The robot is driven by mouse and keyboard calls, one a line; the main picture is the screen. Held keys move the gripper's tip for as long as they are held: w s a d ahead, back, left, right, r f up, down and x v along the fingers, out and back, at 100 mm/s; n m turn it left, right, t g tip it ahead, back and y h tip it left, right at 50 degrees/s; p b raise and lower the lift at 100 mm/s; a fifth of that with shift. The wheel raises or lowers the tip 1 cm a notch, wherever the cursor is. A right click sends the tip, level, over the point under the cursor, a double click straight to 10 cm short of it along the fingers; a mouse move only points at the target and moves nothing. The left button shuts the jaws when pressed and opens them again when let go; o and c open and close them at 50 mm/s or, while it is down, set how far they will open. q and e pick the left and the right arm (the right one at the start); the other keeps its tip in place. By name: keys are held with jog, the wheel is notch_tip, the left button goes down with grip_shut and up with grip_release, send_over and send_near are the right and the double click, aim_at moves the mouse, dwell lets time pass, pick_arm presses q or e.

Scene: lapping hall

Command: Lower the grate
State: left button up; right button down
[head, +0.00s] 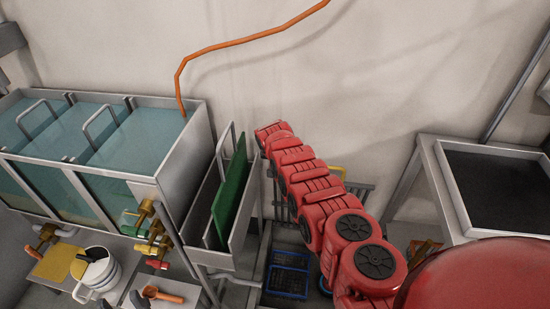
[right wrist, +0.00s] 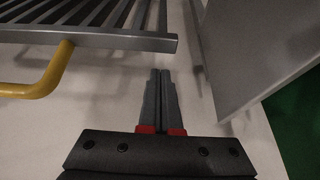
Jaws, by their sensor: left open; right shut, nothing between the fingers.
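The barred grey grate (head: 360,188) is partly hidden behind my red right arm in the head view. My right gripper (right wrist: 160,75) is shut and empty, a little below and beside the grate's end bar, apart from the handle. In the head view the right gripper is hidden behind its arm. I do not make out my left gripper.
A narrow steel trough (head: 232,225) with a green board (head: 230,190) stands left of my arm; a grey panel (right wrist: 250,50) is close right of the gripper in the wrist view. Water tanks (head: 130,140) stand left, a black-topped table (head: 500,190) right. Blue crates (head: 287,280) lie below.

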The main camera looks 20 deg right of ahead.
jog(key=shift+s+a+f+p, duration=0.15)
jog(key=shift+s+a+p, duration=0.3)
jog(key=shift+s+p, duration=0.35)
